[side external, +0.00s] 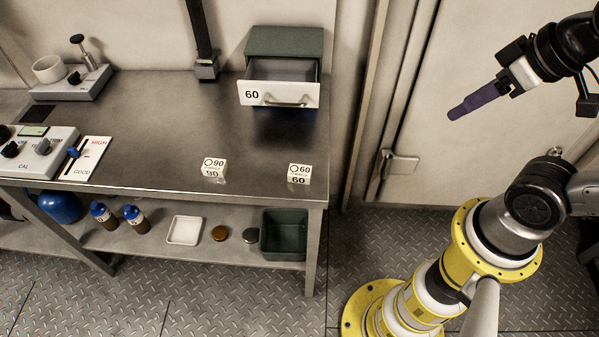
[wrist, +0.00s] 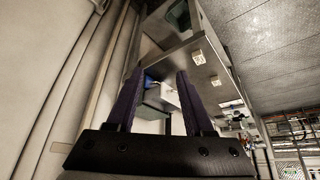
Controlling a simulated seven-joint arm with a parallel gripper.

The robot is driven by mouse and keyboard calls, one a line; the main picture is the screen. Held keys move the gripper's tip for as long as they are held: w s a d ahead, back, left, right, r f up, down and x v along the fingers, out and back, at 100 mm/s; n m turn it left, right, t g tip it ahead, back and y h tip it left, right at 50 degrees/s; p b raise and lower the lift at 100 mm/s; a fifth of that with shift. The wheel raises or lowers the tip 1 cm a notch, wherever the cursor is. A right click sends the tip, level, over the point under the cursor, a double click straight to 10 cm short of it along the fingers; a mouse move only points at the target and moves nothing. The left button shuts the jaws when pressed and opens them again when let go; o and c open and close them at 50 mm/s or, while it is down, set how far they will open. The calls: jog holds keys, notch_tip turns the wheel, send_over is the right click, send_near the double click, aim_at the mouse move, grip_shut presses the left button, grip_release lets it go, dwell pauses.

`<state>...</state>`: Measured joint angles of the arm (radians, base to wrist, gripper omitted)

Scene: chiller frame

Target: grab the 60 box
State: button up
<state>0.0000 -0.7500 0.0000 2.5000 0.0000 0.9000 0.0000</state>
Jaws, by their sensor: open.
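The 60 box (side external: 299,174) is a small white block marked 60, near the front right corner of the metal bench in the side external view. A similar white 90 box (side external: 214,170) stands to its left, a short gap away. In the wrist view, the upper small white box (wrist: 198,56) appears to be the 60 box, and the lower one (wrist: 215,81) the 90 box; their labels are too small to read. My gripper (side external: 456,112) is raised right of the bench, well away from both boxes. Its purple fingers (wrist: 160,70) are apart and empty in the wrist view.
A green cabinet (side external: 285,41) with an open white drawer (side external: 278,94), also marked 60, stands at the bench's back right. A green bin (side external: 283,240) is on the lower shelf. Control boxes (side external: 40,150) stand at left. The bench around both boxes is clear.

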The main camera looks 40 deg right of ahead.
jog(key=o, duration=0.7)
